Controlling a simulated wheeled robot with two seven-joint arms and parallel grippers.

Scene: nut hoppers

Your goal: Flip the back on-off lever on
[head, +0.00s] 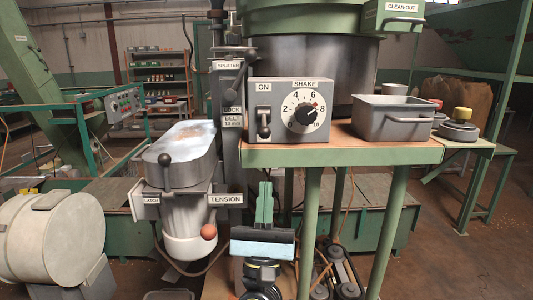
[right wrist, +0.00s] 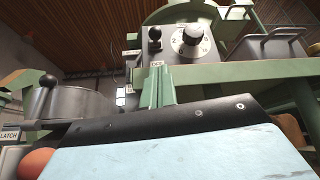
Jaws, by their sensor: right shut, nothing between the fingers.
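The on-off lever (head: 264,122) is a dark lever with a knob on the front of a grey control box (head: 320,128), under an ON label. Its knob hangs toward the lower end of its plate, away from that label. The lever also shows in the right wrist view (right wrist: 155,38), with a small label below it. My right gripper (head: 264,190) has green fingers, shut and empty, pointing up below the box and apart from the lever. Its fingers also show in the right wrist view (right wrist: 157,88). My left gripper is not in view.
The box stands on a green-edged shelf (head: 340,155) above my right gripper. A SHAKE dial (head: 305,113) is beside the lever. A grey bin (head: 391,118) stands to the right. The left machine has an orange tension knob (head: 208,232) and a black latch knob (head: 165,159).

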